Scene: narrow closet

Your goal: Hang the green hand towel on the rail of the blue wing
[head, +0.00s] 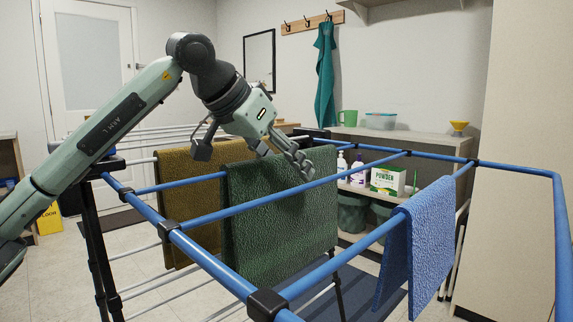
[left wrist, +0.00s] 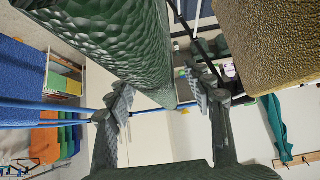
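The green hand towel (head: 280,215) hangs in the head view across the blue wing, with its top fold along a blue rail (head: 180,184). Another blue rail (head: 275,197) passes in front of it. My left gripper (head: 250,152) is just above the towel's top edge, its fingers spread apart. In the left wrist view, the gripper (left wrist: 160,95) has a gap between its fingers and nothing held there. The towel (left wrist: 110,40) fills the upper middle of that view, close to the fingers. Whether a finger touches it I cannot tell. My right gripper is in neither view.
A mustard towel (head: 185,180) hangs behind the green one; a blue towel (head: 425,240) hangs at the right. Hooks (head: 305,22) hold a teal cloth (head: 325,75). A shelf (head: 395,140) carries a green mug (head: 348,118) and a yellow funnel (head: 459,127).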

